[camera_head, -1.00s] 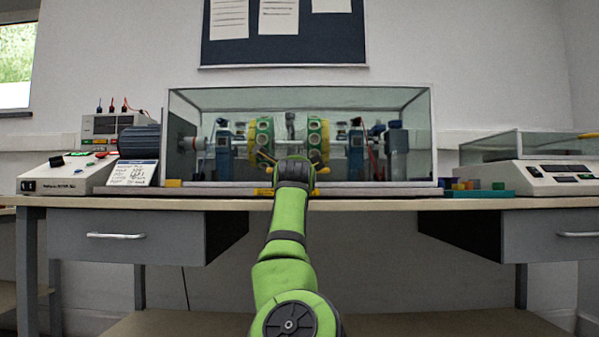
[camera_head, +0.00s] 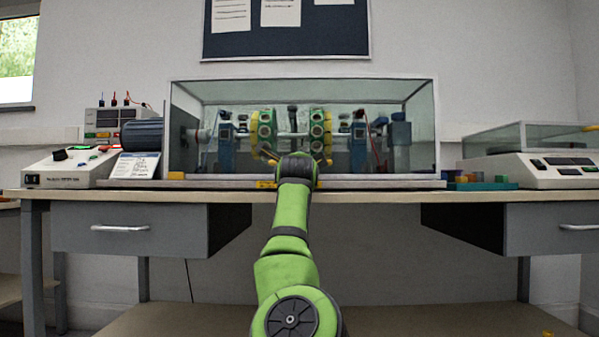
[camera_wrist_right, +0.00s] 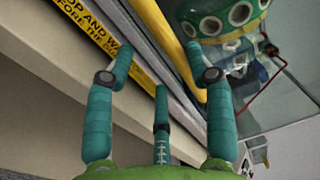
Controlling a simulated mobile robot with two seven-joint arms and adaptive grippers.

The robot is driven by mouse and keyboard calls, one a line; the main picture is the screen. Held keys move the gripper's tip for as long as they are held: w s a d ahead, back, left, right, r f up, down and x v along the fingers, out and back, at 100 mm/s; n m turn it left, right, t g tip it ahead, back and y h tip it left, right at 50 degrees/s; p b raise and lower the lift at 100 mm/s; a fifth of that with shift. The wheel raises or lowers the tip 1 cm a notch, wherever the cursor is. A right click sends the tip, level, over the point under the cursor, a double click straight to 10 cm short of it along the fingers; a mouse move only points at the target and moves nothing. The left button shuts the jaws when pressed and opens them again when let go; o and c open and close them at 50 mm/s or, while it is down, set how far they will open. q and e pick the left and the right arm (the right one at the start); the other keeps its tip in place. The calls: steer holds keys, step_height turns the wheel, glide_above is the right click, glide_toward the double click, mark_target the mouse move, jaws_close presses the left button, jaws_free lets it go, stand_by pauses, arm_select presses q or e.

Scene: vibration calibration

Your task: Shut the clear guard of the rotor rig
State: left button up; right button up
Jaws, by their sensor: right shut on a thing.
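The clear guard (camera_head: 303,78) is a long transparent box with a pale frame over the rotor rig on the bench. Its lower front edge appears down near the base, but I cannot tell whether it is fully seated. Behind it are the green and yellow rotor discs (camera_head: 264,130) and blue supports (camera_head: 225,145). My right gripper (camera_head: 293,163) is at the middle of the guard's lower front. In the right wrist view, its teal fingers (camera_wrist_right: 160,62) are shut around a yellow bar (camera_wrist_right: 182,48). The bar's far end is out of that view. My left gripper is not in view.
A control box (camera_head: 65,172) and a card (camera_head: 134,166) stand left of the guard. Coloured blocks (camera_head: 477,178) and a white instrument (camera_head: 530,172) stand to the right. A yellow warning label (camera_wrist_right: 100,32) runs along the base front beside my fingers.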

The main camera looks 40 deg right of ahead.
steer(key=v, duration=1.2)
stand_by(0.5)
